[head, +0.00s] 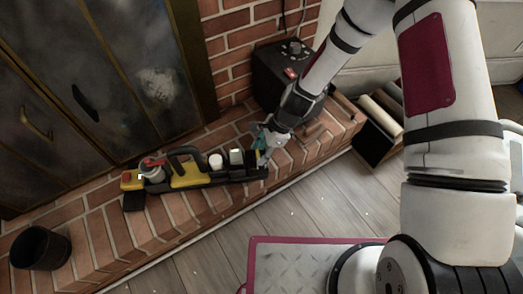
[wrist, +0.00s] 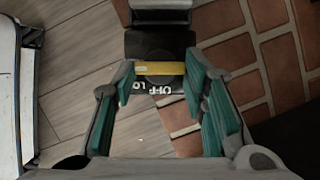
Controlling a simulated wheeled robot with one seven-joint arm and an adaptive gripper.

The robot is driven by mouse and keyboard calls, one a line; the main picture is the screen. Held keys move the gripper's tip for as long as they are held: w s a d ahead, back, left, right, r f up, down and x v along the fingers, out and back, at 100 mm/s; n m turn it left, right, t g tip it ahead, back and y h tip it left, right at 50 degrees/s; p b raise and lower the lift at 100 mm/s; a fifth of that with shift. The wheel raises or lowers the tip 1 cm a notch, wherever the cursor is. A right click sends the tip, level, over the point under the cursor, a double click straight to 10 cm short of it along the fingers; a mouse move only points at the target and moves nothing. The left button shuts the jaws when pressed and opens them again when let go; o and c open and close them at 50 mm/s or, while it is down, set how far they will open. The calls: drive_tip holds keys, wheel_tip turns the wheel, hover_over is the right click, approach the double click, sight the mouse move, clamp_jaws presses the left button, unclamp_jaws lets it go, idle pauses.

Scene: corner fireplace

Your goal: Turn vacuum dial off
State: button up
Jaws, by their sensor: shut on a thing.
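The vacuum dial shows in the wrist view as a round black knob with a yellow bar (wrist: 160,68) across it. The bar lies level in the picture. White lettering "OFF LO" (wrist: 149,88) is on the black face just below the bar. My gripper (wrist: 163,75) has its teal-padded fingers at both ends of the bar, shut on the dial. In the head view my gripper (head: 262,152) is at the right end of a long black holder (head: 218,178) on the brick hearth and mostly hides the dial there.
The holder carries a yellow-handled tool (head: 186,171), white containers (head: 216,161) and a red-and-yellow item (head: 132,180). A black box (head: 272,85) with a knob stands behind on the brick hearth (head: 100,225). A black bin (head: 40,248) is at left. Wooden floor (head: 215,250) lies in front.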

drive_tip(key=shift+n, duration=0.3)
drive_tip(key=n+p, duration=0.1)
drive_tip(key=n+g, duration=0.1)
drive_tip(key=shift+w+n+h+p, duration=0.2)
drive_tip(key=shift+n+h+p, duration=0.1)
drive_tip(key=shift+n+p, duration=0.1)
drive_tip(key=n, duration=0.2)
drive_tip(key=n+g+h+p, duration=0.1)
drive_tip(key=n, duration=0.1)
drive_tip(key=shift+w+a+n, duration=0.15)
drive_tip(key=shift+a+n, duration=0.05)
drive_tip(key=shift+n, duration=0.1)
drive_tip(key=n, duration=0.1)
drive_tip(key=n+g+h, duration=0.1)
drive_tip(key=n, duration=0.1)
drive_tip(key=n+h, duration=0.1)
drive_tip(key=n, duration=0.1)
drive_tip(key=shift+w+a, duration=0.15)
drive_tip(key=shift+a, duration=0.1)
drive_tip(key=shift+a+n+h, duration=0.15)
drive_tip(key=shift+n+h, duration=0.25)
drive_tip(key=shift+n, duration=0.8)
drive_tip(key=shift+a+n+h, duration=0.1)
drive_tip(key=shift+n+h, duration=0.3)
drive_tip(key=shift+n, duration=0.8)
drive_tip(key=o, duration=1.2)
drive_tip(key=shift+c, duration=0.2)
drive_tip(key=v, duration=1.2)
